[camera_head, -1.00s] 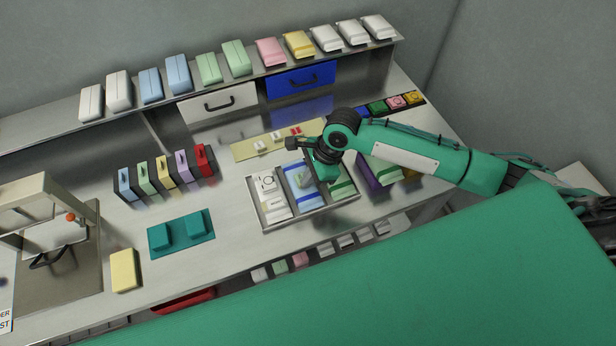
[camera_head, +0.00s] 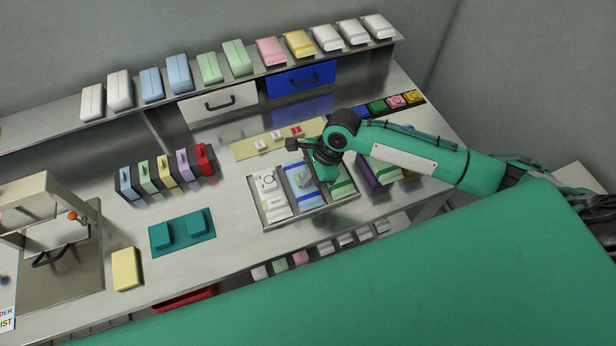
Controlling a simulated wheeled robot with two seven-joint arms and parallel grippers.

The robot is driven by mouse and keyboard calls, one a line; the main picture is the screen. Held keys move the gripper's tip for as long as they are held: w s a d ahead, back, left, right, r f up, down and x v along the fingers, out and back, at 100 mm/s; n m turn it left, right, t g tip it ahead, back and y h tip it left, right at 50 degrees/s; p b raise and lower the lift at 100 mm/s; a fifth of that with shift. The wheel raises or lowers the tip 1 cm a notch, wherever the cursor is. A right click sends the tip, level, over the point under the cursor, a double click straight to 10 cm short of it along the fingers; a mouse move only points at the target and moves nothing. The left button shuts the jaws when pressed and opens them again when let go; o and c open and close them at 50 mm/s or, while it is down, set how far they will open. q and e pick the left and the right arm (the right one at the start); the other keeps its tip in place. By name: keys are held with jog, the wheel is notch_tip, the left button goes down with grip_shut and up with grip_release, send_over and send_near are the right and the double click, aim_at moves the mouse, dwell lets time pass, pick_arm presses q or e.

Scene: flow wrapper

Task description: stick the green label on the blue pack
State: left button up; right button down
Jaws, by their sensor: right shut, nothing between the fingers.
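The blue pack (camera_head: 298,173) lies in the middle of a shallow metal tray (camera_head: 266,228), between a white pack (camera_head: 268,183) and a green pack (camera_head: 343,184). My right gripper (camera_head: 306,183) is shut and points down over the blue pack, hiding part of it. I cannot tell whether its fingertips touch the pack. A green square (camera_head: 377,107), which may be the green label's place, sits in a dark strip at the back right, beside blue, pink and yellow squares. I see no green label on the visible part of the blue pack. My left gripper is out of view.
A pale yellow mat (camera_head: 245,151) with small white and red pieces lies behind the tray. Coloured upright holders (camera_head: 165,172), a teal fixture (camera_head: 182,233) and a yellow block (camera_head: 126,268) stand left. A purple box (camera_head: 368,174) is close on the tray's right.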

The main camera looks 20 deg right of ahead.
jog(key=shift+s+f+p, duration=0.1)
jog(key=shift+f+p, duration=0.15)
jog(key=shift+p, duration=0.5)
dwell(1.2)
jog(key=shift+d, duration=0.1)
jog(key=c, duration=1.7)
grip_release()
jog(key=b+v, duration=0.1)
jog(key=v, duration=1.3)
jog(key=shift+r+b, duration=0.1)
jog(key=shift+b, duration=0.25)
